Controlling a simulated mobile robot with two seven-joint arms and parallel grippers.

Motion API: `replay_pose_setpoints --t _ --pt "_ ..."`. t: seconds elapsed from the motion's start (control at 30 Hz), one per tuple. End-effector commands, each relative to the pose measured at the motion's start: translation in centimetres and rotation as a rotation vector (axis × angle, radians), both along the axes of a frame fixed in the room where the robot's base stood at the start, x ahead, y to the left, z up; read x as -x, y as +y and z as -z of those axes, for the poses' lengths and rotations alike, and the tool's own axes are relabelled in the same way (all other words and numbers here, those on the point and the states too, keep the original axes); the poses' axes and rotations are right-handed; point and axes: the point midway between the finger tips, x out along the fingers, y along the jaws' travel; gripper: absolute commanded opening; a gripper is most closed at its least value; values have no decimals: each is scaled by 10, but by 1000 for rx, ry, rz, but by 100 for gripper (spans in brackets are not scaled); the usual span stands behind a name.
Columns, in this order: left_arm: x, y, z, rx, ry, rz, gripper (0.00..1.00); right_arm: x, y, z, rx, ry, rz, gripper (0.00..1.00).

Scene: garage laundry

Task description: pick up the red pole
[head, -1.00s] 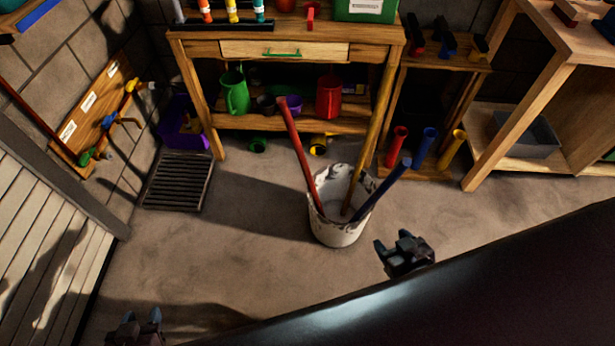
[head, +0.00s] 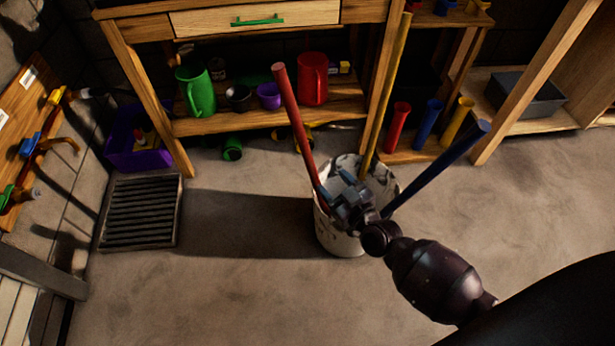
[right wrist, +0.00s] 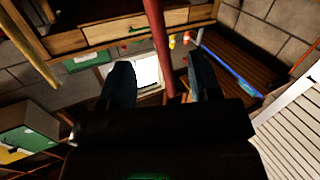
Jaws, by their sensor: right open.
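The red pole (head: 297,128) stands tilted to the left in a white, stained bucket (head: 341,237) on the floor. A yellow pole (head: 389,90) and a blue pole (head: 440,165) lean in the same bucket. My right gripper (head: 342,189) is over the bucket, beside the lower part of the red pole. In the right wrist view the red pole (right wrist: 161,45) runs between the two open fingers of my right gripper (right wrist: 158,82). Whether a finger touches it I cannot tell. My left gripper is out of view.
A wooden workbench (head: 270,117) with mugs on its shelf stands behind the bucket. Red, blue and yellow tubes (head: 433,122) stand at right. A dark floor grate (head: 140,212) and a purple bin (head: 135,140) are at left. The floor around the bucket is mostly clear.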

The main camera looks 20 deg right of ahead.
Motion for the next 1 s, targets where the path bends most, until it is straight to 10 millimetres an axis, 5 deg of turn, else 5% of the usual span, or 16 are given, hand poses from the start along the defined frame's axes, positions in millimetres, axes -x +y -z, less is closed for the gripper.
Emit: replay_pose_setpoints --t 0.03,0.13,0.6,1.0 --pt "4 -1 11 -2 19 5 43 -6 0 20 1 5 8 57" --pt "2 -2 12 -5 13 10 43 -21 -1 23 2 -21 25 57" --pt "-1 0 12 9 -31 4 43 -77 3 20 0 -47 39 57" --pt "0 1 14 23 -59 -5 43 -105 7 21 0 -46 39 57"
